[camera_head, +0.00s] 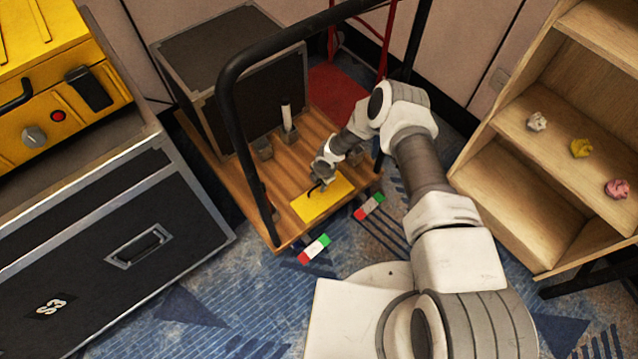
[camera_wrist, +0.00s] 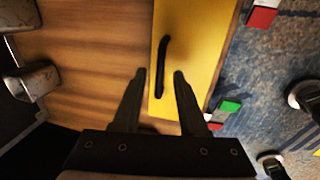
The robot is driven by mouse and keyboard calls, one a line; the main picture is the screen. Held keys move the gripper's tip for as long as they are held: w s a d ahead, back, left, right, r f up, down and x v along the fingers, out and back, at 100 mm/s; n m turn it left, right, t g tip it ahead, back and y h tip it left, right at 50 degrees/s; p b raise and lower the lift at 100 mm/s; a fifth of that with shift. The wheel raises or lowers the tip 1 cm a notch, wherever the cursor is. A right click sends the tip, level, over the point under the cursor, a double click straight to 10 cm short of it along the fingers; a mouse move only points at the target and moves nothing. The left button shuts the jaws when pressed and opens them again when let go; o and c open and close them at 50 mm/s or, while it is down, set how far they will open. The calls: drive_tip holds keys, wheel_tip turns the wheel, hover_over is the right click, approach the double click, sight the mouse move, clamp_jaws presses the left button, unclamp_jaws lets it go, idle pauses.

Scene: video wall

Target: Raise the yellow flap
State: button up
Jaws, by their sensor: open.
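The yellow flap (camera_head: 322,199) lies flat on the wooden deck of a cart, near the deck's front edge. It has a thin black handle, and the gripper covers part of the flap in the head view. In the wrist view the yellow flap (camera_wrist: 205,45) runs from the top edge down to my gripper, with its black handle (camera_wrist: 162,65) along its left part. My gripper (camera_wrist: 160,75) is open, its two fingers pointing at the flap on either side of the handle's lower end. Nothing is between the fingers except the handle below; I cannot tell whether they touch the flap.
The cart has a wooden deck (camera_head: 283,160) and a black tube frame (camera_head: 231,110) arching over it. A black case (camera_head: 240,55) stands behind. Red-white-green blocks (camera_head: 314,249) lie by the deck's front. A wooden shelf (camera_head: 560,130) stands right, a large black case (camera_head: 120,240) left.

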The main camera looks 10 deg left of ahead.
drive_tip(key=shift+c, duration=0.3)
clamp_jaws()
idle(1.1)
